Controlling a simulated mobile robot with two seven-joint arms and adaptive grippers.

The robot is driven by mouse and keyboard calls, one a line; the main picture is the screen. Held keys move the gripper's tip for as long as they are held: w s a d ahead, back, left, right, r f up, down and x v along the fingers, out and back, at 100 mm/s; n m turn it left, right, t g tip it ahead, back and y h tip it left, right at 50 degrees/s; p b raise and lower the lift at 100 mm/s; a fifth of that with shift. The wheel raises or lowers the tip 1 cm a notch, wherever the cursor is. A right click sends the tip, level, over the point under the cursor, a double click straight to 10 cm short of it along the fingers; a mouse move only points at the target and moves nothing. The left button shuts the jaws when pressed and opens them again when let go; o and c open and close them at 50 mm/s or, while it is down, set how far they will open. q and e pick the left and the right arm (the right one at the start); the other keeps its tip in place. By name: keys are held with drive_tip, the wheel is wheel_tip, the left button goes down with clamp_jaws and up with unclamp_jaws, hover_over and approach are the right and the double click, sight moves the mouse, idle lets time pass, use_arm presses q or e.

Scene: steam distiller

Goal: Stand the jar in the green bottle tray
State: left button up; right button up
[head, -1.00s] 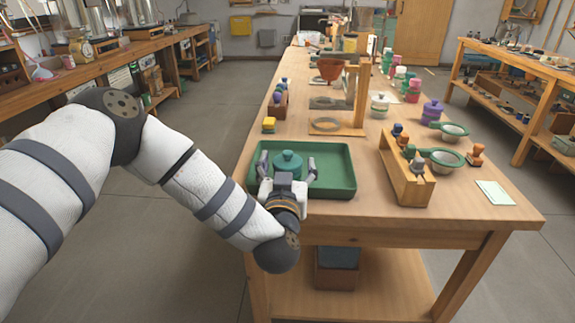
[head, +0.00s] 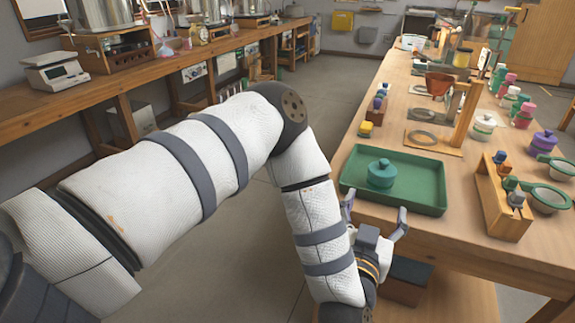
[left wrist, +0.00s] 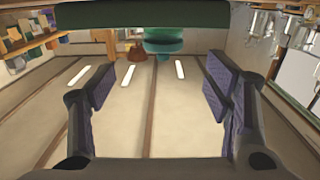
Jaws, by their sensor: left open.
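The teal jar (head: 381,175) with a knobbed lid stands upright in the green tray (head: 425,197), left of its middle. My left gripper (head: 374,214) is open and empty just outside the tray's near edge, its fingers apart from the jar. The left wrist view looks upside down. There the jar (left wrist: 164,42) hangs from the top beyond the two spread fingers (left wrist: 160,85), under the dark green tray rim (left wrist: 150,14). My right gripper is not in view.
Right of the tray stands a wooden rack (head: 500,205) with small stoppers. A yellow block (head: 366,129) lies behind the tray's left end. A wooden stand (head: 466,105) with a copper-coloured funnel is further back. The tray's right half is empty.

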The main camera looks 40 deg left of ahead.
use_arm(q)
drive_tip(key=s+d+f+m+g+h, duration=0.1)
drive_tip(key=s+f+m+g+h, duration=0.15)
drive_tip(key=s+f+g, duration=0.45)
drive_tip(key=s+f+m+g+h, duration=0.1)
drive_tip(key=s+f+g+h, duration=0.2)
drive_tip(key=s+f, duration=0.85)
drive_tip(key=s+a+f+g, duration=0.2)
drive_tip(key=s+a+g, duration=0.1)
drive_tip(key=s, duration=0.7)
drive_tip(key=s+a+f+g, duration=0.2)
drive_tip(key=s+a+g, duration=0.2)
drive_tip(key=s, duration=0.5)
drive_tip(key=shift+s+f+n+g+y, duration=0.15)
drive_tip(key=shift+s+n+g+y, duration=0.3)
drive_tip(key=shift+g, duration=0.55)
drive_tip(key=shift+w, duration=0.1)
